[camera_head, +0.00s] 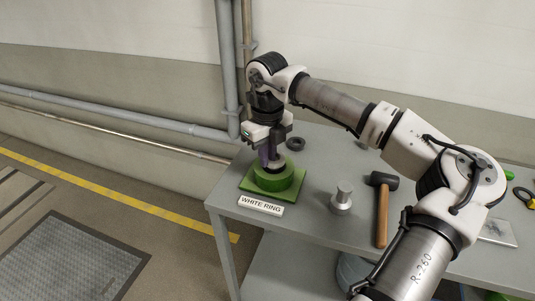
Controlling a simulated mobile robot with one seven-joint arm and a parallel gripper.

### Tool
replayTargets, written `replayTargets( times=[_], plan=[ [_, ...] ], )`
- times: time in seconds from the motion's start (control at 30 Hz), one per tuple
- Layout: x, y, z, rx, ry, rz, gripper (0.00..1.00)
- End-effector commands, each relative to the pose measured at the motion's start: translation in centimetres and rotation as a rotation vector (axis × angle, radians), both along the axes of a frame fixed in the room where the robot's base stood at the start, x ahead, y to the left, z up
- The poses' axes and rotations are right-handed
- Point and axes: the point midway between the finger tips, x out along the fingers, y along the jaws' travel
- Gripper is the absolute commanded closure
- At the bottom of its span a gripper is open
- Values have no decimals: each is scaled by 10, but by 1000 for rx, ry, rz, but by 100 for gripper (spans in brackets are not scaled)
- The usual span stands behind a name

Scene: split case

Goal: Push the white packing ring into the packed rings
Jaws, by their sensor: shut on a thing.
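A green round case (274,181) stands on a green square base on the grey table, near its left end. A pale ring-like piece, which looks like the white packing ring (277,165), sits at the case's mouth under my gripper (270,160). My gripper points down with its purple fingers at the top of the case, shut on that ring. The fingers partly cover it, and its exact depth in the case cannot be told. The packed rings inside the case are hidden.
A "WHITE RING" sign (261,205) stands before the case. A black ring (295,144) lies behind it. A stepped metal cylinder (342,198) and a mallet (382,208) are to the right. A pipe (229,70) runs up the wall behind.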

Motion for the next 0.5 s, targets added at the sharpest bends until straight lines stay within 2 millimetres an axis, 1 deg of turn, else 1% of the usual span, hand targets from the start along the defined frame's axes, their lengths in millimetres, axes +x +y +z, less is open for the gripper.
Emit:
replayTargets(
  times=[0.3,0.5],
  plan=[
    [0,0,10,-1,1,0,100],
    [0,0,10,-1,2,0,100]
  ],
)
